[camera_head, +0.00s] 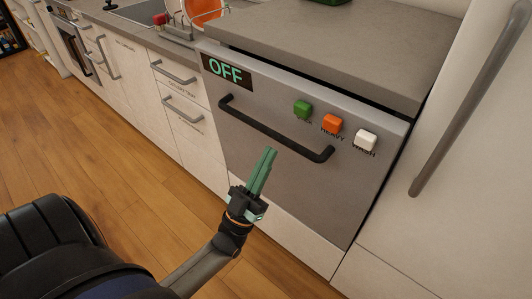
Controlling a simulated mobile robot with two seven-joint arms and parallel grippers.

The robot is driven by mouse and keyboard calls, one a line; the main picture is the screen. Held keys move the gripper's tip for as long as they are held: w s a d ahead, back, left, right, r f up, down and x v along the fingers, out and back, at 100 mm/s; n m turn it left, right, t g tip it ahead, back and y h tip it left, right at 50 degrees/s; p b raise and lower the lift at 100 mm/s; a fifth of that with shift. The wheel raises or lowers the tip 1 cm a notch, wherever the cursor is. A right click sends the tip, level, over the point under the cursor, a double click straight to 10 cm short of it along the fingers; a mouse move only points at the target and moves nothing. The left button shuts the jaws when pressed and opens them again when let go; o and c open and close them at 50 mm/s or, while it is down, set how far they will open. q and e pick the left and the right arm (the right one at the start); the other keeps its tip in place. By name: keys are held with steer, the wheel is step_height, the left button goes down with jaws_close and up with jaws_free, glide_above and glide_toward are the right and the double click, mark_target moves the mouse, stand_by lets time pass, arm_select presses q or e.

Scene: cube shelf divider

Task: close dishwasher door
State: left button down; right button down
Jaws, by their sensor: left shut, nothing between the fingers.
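The dishwasher door (290,190) is a grey upright panel under the countertop, right of centre in the head view. It stands shut or almost shut; a dark line runs down its right edge, and I cannot tell if it is fully flush. It carries a dark bar handle (272,128) and an "OFF" display (227,71) at its upper left. My left gripper (268,155) has green fingers that are shut and empty. They point up in front of the door and below the handle in the picture; contact with the door is not clear. My right gripper is not in view.
Green (302,110), orange (332,123) and white (366,139) buttons sit on the door's upper right. White drawers (180,105) adjoin on the left. A tall white door (450,200) with a long handle stands at the right. The wooden floor (110,150) at left is clear.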

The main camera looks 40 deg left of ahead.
mark_target(304, 111)
arm_select(q)
steer(key=w+r, duration=0.5)
steer(key=w, duration=0.3)
steer(key=shift+d, duration=0.35)
steer(key=w+p, duration=0.1)
steer(key=w+r, duration=0.1)
steer(key=w, duration=0.1)
steer(key=shift+w+d+g+p, duration=0.15)
steer(key=shift+w+g+p, duration=0.15)
steer(key=shift+g+p, duration=0.1)
steer(key=shift+w+f, duration=0.2)
steer(key=shift+w, duration=0.15)
